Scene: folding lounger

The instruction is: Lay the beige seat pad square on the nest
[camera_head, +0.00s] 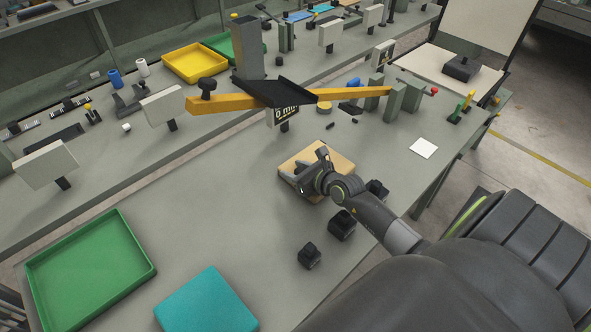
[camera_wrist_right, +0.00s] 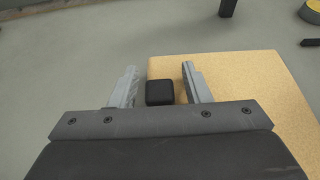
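The beige seat pad (camera_head: 335,162) lies on the bench near the middle of the head view, partly hidden by my right gripper (camera_head: 304,181). In the right wrist view the pad (camera_wrist_right: 245,85) fills the middle and right. A small black block (camera_wrist_right: 160,93) sits between my right gripper's two fingers (camera_wrist_right: 160,85), at the pad's left edge. Gaps show on both sides of the block, so the fingers are open. I cannot tell whether the block is fixed to the pad. No nest can be clearly made out. My left gripper is not in view.
Black blocks (camera_head: 309,256) stand on the bench by my right forearm. A teal pad (camera_head: 207,303) and green tray (camera_head: 90,270) are at front left. An orange beam with a black tray (camera_head: 275,92) stands behind the pad. A white square (camera_head: 423,148) lies right.

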